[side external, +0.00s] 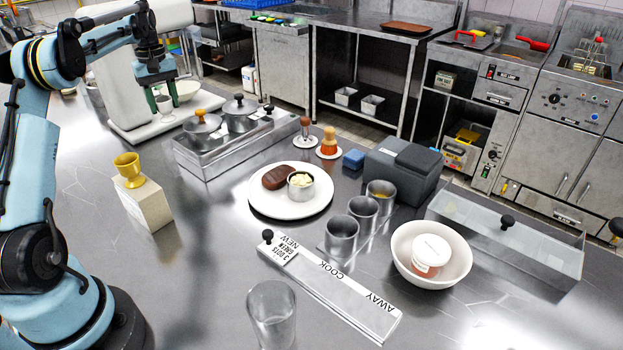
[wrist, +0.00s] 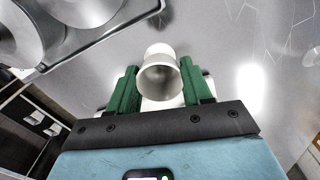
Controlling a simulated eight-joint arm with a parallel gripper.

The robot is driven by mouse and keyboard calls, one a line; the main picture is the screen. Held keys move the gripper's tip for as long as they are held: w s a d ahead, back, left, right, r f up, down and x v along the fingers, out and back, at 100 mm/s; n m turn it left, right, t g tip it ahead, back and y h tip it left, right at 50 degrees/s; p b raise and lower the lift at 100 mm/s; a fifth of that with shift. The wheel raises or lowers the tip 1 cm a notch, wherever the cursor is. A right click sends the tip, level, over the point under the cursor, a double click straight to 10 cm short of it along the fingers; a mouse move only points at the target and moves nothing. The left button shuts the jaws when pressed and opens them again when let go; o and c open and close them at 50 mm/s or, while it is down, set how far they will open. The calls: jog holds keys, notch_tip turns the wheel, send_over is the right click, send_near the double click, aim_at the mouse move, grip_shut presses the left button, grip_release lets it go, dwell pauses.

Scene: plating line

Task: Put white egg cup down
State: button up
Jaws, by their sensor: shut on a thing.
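The white egg cup (wrist: 160,78) is between the two green fingers of my gripper (wrist: 160,92) in the wrist view, its open rim facing the camera. The fingers are shut on it from both sides. In the side view my gripper (side external: 164,100) points down at the upper left, with the small, grey-looking egg cup (side external: 165,105) between its fingertips. The cup appears upright and in front of the white mixer. I cannot tell whether its foot touches anything. A gold cup (side external: 127,166) stands on a white block (side external: 146,203), nearer the camera.
A white plate (side external: 262,206) with food is farther right. Bare steel counter (side external: 85,165) lies left of the gold cup.

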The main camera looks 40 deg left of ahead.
notch_tip(320, 180, up, 5)
jog(key=shift+r, duration=0.1)
jog(key=w+d+m, duration=0.2)
jog(key=w+d, duration=0.3)
jog(key=d, duration=0.3)
jog(key=w+d+m, duration=0.1)
jog(key=w+d, duration=0.4)
jog(key=d, duration=0.3)
jog(key=w+d+m, duration=0.2)
jog(key=d, duration=1)
jog(key=w+d+m, duration=0.2)
jog(key=d, duration=1)
jog(key=s+d+m, duration=0.3)
jog(key=s+d, duration=0.2)
jog(key=d, duration=0.8)
jog(key=s+d+m, duration=0.2)
jog(key=s+d, duration=0.3)
jog(key=d, duration=0.8)
jog(key=s+d+m, duration=0.3)
jog(key=s+d, duration=0.9)
jog(key=s, duration=0.1)
jog(key=f, duration=1)
jog(key=w+f, duration=0.1)
jog(key=f, duration=0.4)
jog(key=shift+f, duration=0.2)
